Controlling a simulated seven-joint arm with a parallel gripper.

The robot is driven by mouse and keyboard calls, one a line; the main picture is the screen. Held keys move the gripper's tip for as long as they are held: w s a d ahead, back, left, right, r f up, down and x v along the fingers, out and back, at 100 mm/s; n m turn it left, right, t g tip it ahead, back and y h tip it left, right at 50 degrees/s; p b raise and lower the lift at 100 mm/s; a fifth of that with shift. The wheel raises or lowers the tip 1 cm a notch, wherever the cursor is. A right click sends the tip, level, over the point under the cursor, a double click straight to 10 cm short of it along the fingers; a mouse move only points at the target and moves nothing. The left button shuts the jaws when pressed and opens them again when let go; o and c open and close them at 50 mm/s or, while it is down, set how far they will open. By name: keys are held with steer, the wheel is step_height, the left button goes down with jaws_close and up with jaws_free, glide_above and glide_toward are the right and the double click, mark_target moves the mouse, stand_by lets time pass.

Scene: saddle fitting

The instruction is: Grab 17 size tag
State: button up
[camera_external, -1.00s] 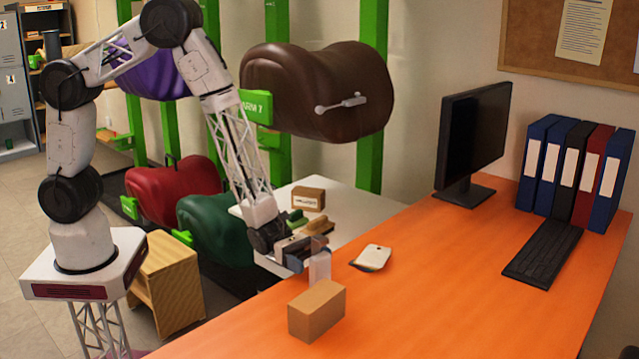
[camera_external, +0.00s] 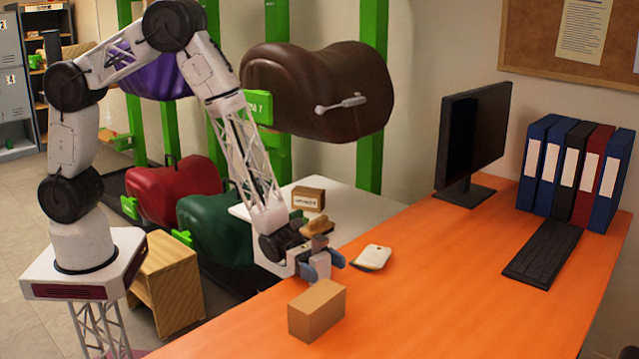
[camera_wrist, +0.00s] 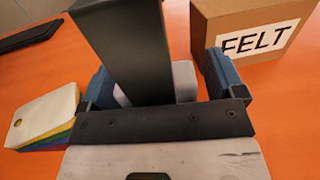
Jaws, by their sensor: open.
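A small stack of size tags (camera_external: 372,257) lies on the orange desk, with a pale top tag. In the wrist view the stack (camera_wrist: 47,115) is at the left, with yellow, green and blue edges fanned beneath the top tag. No number is readable on it. My gripper (camera_external: 320,268) is open above the desk, left of the stack in the external view and apart from it. In the wrist view its blue fingers stand apart (camera_wrist: 160,85). A dark bar hides much of the gap, and a pale shape shows between them that I cannot identify.
A cardboard box (camera_external: 316,310) stands close in front of my gripper; its FELT label (camera_wrist: 258,38) shows in the wrist view. Brushes (camera_external: 316,226) and a small box (camera_external: 308,199) are behind. A keyboard (camera_external: 543,252), monitor (camera_external: 473,140) and binders are right. The desk's middle is clear.

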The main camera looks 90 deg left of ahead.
mark_target(325, 255)
steer(key=c, duration=1)
steer(key=shift+c, duration=0.2)
steer(key=shift+r, duration=0.15)
steer(key=shift+r, duration=1.65)
steer(key=s+a, duration=0.2)
steer(key=s, duration=0.5)
steer(key=s+a+r, duration=0.1)
steer(key=s+a, duration=0.2)
steer(key=s, duration=0.5)
steer(key=shift+r, duration=0.2)
steer(key=shift+s, duration=0.1)
